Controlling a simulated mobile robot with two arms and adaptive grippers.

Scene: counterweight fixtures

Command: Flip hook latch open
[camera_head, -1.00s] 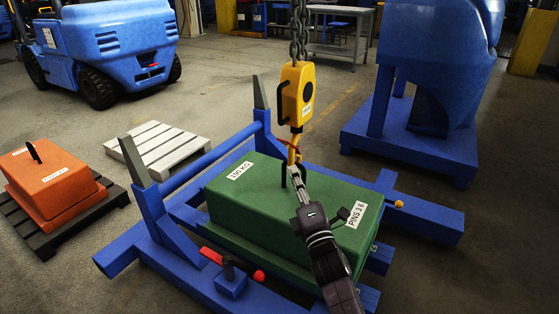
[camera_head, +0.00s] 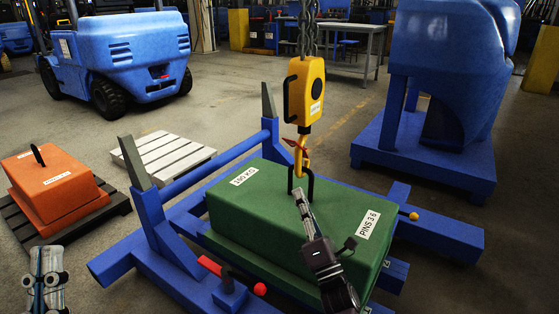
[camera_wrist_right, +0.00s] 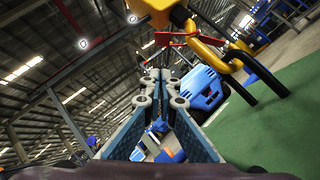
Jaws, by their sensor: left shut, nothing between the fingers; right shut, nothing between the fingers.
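The yellow hook (camera_head: 301,163) hangs below a yellow hoist block (camera_head: 304,92), at the black lifting handle (camera_head: 311,187) on the green counterweight (camera_head: 255,206). Its red latch (camera_head: 294,146) sits high on the hook; the right wrist view shows the latch (camera_wrist_right: 178,38) as a red bar beside the yellow hook (camera_wrist_right: 212,50). Whether it is shut against the hook tip is unclear. My right gripper (camera_head: 301,193) is shut and empty, just below the hook and in front of the handle; its fingertips (camera_wrist_right: 160,78) point up near the latch. My left gripper (camera_head: 47,262) is shut and empty at lower left.
A blue frame (camera_head: 165,235) with uprights surrounds the green block. A red lever (camera_head: 212,266) sits at its front. An orange weight (camera_head: 55,180) on a dark pallet and a pale pallet (camera_head: 165,155) stand left. A blue forklift (camera_head: 135,55) is behind.

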